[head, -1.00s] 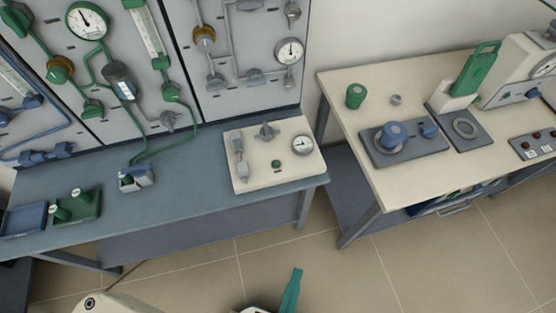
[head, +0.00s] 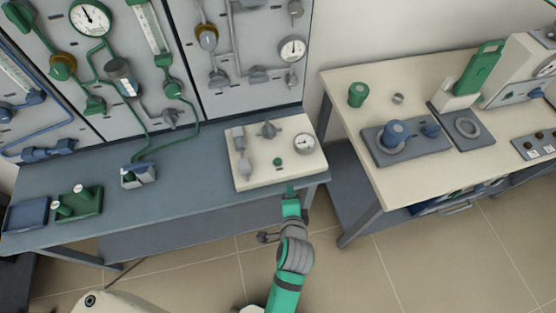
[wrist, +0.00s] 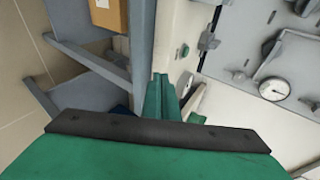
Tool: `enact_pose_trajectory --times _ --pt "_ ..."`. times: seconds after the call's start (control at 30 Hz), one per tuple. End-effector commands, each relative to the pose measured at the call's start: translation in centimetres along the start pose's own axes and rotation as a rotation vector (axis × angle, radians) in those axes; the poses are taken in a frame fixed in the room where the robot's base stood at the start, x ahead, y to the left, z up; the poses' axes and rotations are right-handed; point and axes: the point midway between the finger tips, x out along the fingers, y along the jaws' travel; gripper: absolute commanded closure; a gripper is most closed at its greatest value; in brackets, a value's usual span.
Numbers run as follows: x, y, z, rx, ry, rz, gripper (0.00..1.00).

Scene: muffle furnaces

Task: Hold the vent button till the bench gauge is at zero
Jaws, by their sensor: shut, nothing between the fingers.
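The cream bench box (head: 250,178) stands at the right end of the blue-grey bench. It carries a small green button (head: 278,161), which I take for the vent button, near its front. The round bench gauge (head: 304,143) is on its right side; its needle is too small to read surely. My gripper (head: 290,189) is at the front edge of the box, short of the button and apart from it. In the wrist view its green fingers (wrist: 161,98) are together and empty.
A grey knob (head: 268,129) and a grey fitting (head: 239,140) stand on the box. A panel with wall gauges (head: 292,49) rises behind. A green tray (head: 78,203) lies at the bench's left. A cream table (head: 345,85) stands at the right.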

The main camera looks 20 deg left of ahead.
Motion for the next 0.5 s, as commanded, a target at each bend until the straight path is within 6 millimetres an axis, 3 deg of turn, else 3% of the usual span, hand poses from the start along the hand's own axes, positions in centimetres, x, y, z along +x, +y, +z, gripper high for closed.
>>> enact_pose_trajectory --times 0.03,0.2,0.5 --pt "1.1 -1.8 0.0 0.053 -0.029 0.002 1.0" --pt "3.4 -6.2 0.7 0.244 -0.133 0.065 1.0" --pt "4.4 -13.6 1.6 0.493 -0.249 0.225 1.0"
